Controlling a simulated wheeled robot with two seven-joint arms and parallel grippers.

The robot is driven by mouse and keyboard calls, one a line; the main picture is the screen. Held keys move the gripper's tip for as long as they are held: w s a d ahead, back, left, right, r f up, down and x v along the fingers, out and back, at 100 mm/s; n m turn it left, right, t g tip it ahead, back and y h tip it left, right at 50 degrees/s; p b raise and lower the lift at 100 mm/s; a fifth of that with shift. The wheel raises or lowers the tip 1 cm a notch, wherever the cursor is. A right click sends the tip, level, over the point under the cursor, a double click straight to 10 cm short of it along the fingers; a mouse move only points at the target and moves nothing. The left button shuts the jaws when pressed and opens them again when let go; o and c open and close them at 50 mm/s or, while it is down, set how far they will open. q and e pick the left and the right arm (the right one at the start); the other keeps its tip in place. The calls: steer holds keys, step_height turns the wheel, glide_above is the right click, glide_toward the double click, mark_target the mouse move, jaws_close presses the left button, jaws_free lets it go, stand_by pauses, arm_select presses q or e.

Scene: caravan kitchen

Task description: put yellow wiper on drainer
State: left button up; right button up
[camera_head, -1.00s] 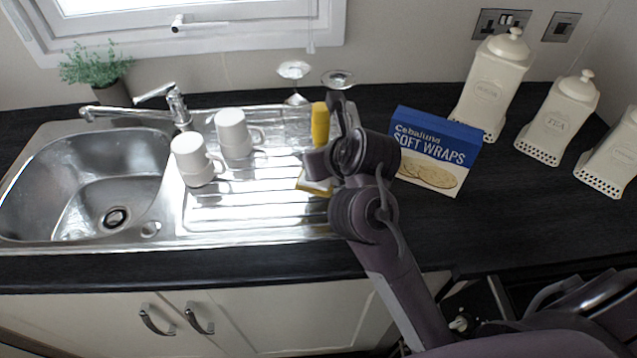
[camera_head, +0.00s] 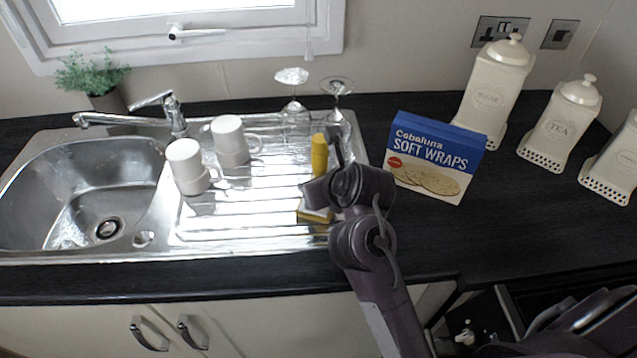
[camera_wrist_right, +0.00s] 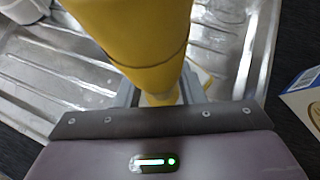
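The yellow wiper has an upright yellow handle (camera_head: 319,155) and a base (camera_head: 314,213) with yellow edges. It is at the right part of the metal drainer (camera_head: 250,225); whether the base touches the drainer is unclear. My right gripper (camera_head: 335,152) is at the handle from the right. In the right wrist view the yellow handle (camera_wrist_right: 140,40) fills the gap between the two fingers (camera_wrist_right: 163,95), which are close on both sides of it. The wiper's lower part is mostly hidden there. My left gripper is out of view.
Two white mugs (camera_head: 188,167) (camera_head: 230,140) stand on the drainer's left part. Two upside-down stemmed glasses (camera_head: 295,115) (camera_head: 337,88) are behind the wiper. A Soft Wraps box (camera_head: 435,157) stands to the right. The sink bowl (camera_head: 90,195) is at left.

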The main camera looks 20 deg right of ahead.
mark_target(319, 147)
steer(key=shift+o, duration=0.3)
steer(key=shift+s+r, duration=0.2)
steer(key=shift+r, duration=0.25)
steer(key=p+v, duration=0.3)
steer(key=v, duration=0.2)
steer(key=shift+s+r, duration=0.2)
steer(key=shift+r, duration=0.1)
steer(key=shift+s+d+r, duration=0.1)
steer(key=shift+s+r, duration=0.2)
steer(key=shift+s, duration=0.2)
